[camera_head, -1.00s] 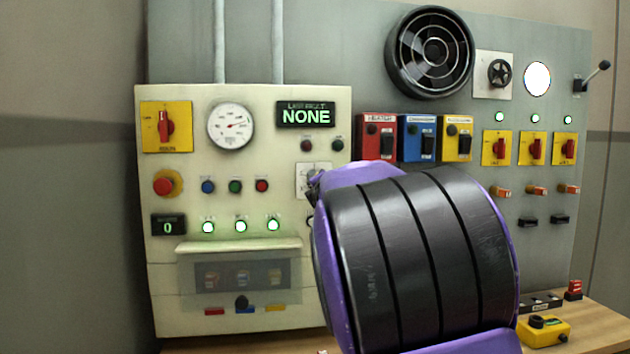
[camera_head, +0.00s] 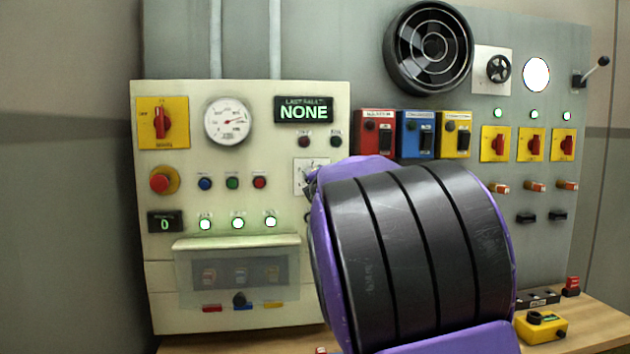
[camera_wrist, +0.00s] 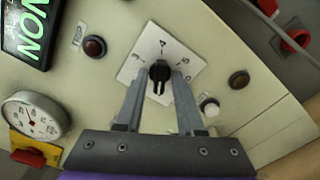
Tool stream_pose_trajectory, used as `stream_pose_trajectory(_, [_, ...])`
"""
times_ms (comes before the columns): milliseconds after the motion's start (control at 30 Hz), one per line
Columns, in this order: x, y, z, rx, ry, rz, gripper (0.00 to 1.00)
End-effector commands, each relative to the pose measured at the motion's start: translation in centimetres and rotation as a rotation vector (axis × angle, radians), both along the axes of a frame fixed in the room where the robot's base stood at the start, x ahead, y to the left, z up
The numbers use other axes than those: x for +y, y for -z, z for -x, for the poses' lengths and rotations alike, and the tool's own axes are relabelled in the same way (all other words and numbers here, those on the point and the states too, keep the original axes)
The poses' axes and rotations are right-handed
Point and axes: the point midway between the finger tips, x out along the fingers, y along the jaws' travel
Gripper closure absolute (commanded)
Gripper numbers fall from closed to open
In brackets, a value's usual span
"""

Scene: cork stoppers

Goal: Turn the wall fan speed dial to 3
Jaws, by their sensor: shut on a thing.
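In the wrist view a black dial (camera_wrist: 159,70) sits on a white square plate (camera_wrist: 143,57) with small marks around it, too small to read surely. My gripper (camera_wrist: 161,86) is shut on this dial, one finger on each side. The dial's pointer position is unclear. In the head view the plate (camera_head: 300,176) shows only in part at the cream panel's right side. My purple and black arm hides the dial and fingers there. A round black wall fan (camera_head: 430,48) is above right on the grey wall board.
The cream panel (camera_head: 160,285) carries a gauge (camera_head: 228,121), a red-handled yellow switch (camera_head: 162,122), buttons, and a display reading NONE (camera_head: 304,109). A wooden bench (camera_head: 590,325) with a yellow box (camera_head: 541,327) is at lower right. In the wrist view buttons (camera_wrist: 239,79) flank the plate.

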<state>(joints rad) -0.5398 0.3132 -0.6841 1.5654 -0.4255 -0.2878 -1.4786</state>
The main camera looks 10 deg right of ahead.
Motion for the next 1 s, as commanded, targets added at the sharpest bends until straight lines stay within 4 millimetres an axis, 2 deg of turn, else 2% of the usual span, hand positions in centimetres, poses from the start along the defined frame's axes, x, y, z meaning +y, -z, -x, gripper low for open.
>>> stream_pose_trajectory(367, [-0.09, -0.03, 0.01, -0.005, -0.001, -0.177, 1.00])
stream_pose_trajectory(1000, [-0.11, -0.10, 0.01, -0.005, -0.001, -0.776, 1.00])
